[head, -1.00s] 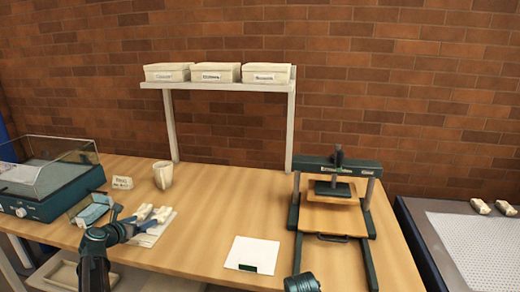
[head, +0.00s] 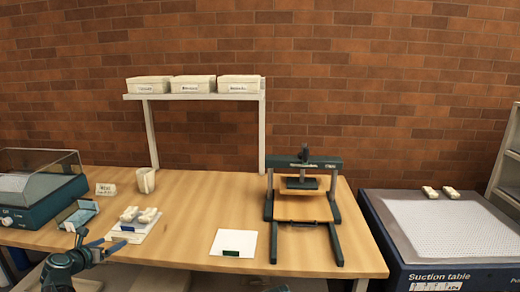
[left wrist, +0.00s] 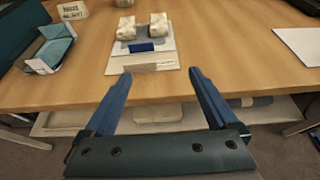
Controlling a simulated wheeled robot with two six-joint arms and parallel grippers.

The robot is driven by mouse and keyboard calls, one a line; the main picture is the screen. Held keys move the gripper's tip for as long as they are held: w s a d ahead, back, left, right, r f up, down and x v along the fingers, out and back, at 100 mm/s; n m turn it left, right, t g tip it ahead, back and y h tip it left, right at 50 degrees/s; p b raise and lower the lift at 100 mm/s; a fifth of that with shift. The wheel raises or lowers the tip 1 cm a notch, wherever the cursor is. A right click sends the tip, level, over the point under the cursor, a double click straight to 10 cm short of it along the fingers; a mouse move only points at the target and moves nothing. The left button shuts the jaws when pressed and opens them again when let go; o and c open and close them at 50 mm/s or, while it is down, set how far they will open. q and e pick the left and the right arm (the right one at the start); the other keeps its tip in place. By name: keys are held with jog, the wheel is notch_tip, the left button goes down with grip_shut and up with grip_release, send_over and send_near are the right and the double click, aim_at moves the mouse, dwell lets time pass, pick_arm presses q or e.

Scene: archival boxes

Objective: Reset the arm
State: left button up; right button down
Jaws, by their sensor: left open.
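My left gripper (head: 97,245) is at the table's front edge at the left of the head view. In the left wrist view (left wrist: 158,85) its two blue fingers are spread wide with nothing between them. Ahead of the fingertips lies a pale board (left wrist: 145,62) with two whitish blocks (left wrist: 142,27) and a small blue piece (left wrist: 141,46) on it; the gripper is apart from it. The board also shows in the head view (head: 128,236). My right gripper is not in view.
A blue folded holder (head: 80,214), a card sign (head: 106,189) and a cup (head: 146,180) stand left on the wooden table (head: 200,205). A press (head: 303,190), a white sheet (head: 233,243), a shelf with boxes (head: 193,96) and a suction table (head: 450,228) are further right.

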pick_arm(q)
jog(key=s+d+f+m+g+h, duration=0.25)
jog(key=d+m, duration=0.45)
jog(key=d, duration=0.4)
jog(key=s+d+f+m+g+h, duration=0.1)
jog(key=d+f+m+g, duration=0.4)
jog(key=d, duration=0.7)
jog(key=s+d+f+m+g+y, duration=0.1)
jog(key=s+d+f+m+g, duration=0.1)
jog(key=s+d+m, duration=0.55)
jog(key=s+d+f+m+g, duration=0.25)
jog(key=s+d+m, duration=0.25)
jog(key=d+m, duration=0.4)
jog(key=s+d+f+m+g+y, duration=0.2)
jog(key=s+d+m+y, duration=0.25)
jog(key=s+m, duration=0.6)
notch_tip(320, 180, up, 13)
jog(key=s+p, duration=0.1)
jog(key=p, duration=1.1)
jog(key=shift+s+d, duration=0.2)
jog(key=shift+d, duration=0.1)
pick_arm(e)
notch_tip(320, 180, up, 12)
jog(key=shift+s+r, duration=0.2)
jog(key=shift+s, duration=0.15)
